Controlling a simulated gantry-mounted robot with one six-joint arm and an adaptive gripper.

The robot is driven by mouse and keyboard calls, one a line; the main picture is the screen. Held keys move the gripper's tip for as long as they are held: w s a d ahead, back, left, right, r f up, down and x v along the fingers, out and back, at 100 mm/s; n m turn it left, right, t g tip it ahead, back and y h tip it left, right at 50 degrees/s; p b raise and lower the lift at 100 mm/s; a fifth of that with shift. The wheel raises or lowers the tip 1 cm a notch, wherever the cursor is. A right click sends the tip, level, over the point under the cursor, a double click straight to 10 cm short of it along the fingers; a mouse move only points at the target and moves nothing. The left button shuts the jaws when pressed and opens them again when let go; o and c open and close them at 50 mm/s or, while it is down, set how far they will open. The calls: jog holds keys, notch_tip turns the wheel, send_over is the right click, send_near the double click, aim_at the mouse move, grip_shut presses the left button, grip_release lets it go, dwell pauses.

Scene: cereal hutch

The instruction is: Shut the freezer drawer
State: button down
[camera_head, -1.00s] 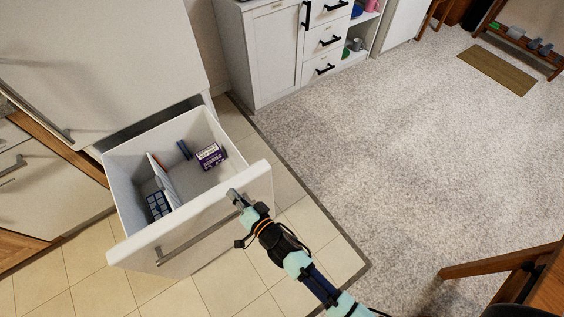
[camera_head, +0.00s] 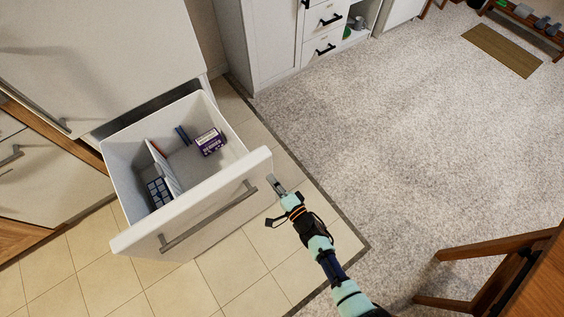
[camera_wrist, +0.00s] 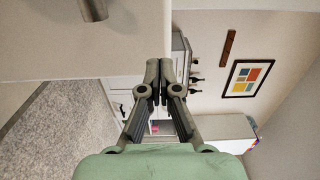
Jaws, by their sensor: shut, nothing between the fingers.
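The freezer drawer (camera_head: 190,212) stands pulled out below the white fridge front. Its grey bar handle (camera_head: 208,217) runs along its front panel. Inside are a divider, a purple box (camera_head: 209,142), a blue item and a dark tray. My gripper (camera_head: 274,182) is shut and empty at the right end of the drawer front, by its upper edge; in the head view I cannot tell whether it touches. In the wrist view the gripper (camera_wrist: 158,66) points ahead with its fingers together. A pale panel with a grey handle end (camera_wrist: 93,8) fills the upper left there.
A white cabinet (camera_head: 268,40) with black handles stands behind the drawer. The tiled floor (camera_head: 245,275) and grey carpet (camera_head: 400,130) are clear around the drawer. A wooden chair (camera_head: 490,265) is at the lower right.

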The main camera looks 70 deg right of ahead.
aim_at(260, 164)
jog(key=b+x, duration=0.2)
jog(key=x, duration=0.2)
jog(key=shift+w+d+f, duration=0.1)
jog(key=shift+w, duration=0.05)
jog(key=shift+w+d, duration=0.25)
jog(key=shift+w, duration=0.05)
jog(key=shift+w+d, duration=0.1)
jog(key=shift+w, duration=0.05)
